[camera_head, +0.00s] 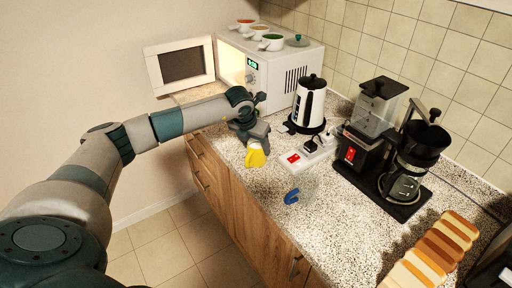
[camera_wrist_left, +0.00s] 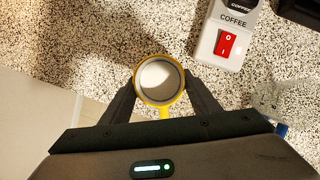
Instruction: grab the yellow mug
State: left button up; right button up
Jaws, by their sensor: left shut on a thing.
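The yellow mug (camera_head: 256,157) is at the near edge of the speckled counter in the head view, below my left gripper (camera_head: 247,135). In the left wrist view the mug (camera_wrist_left: 159,97) shows from above, with a yellow rim, a pale inside and its handle pointing toward the gripper body. The two dark fingers of the left gripper (camera_wrist_left: 160,96) are shut on the mug from both sides. Whether the mug touches the counter is hard to tell. My right gripper is not in view.
A white power strip with a red switch (camera_head: 294,158) lies right of the mug, with a blue object (camera_head: 291,196) in front. A kettle (camera_head: 309,103), coffee maker (camera_head: 405,165), open microwave (camera_head: 285,75) and bread slices (camera_head: 440,250) stand around.

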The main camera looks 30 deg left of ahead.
pick_arm(q)
jog(key=shift+r, duration=0.25)
jog(key=s+d+r+b, duration=0.1)
jog(key=d+r+b, duration=0.6)
jog(key=d+r, duration=0.3)
jog(key=shift+d+r, duration=0.2)
jog(key=shift+d, duration=0.55)
dwell(0.4)
jog(key=shift+s+d, duration=0.1)
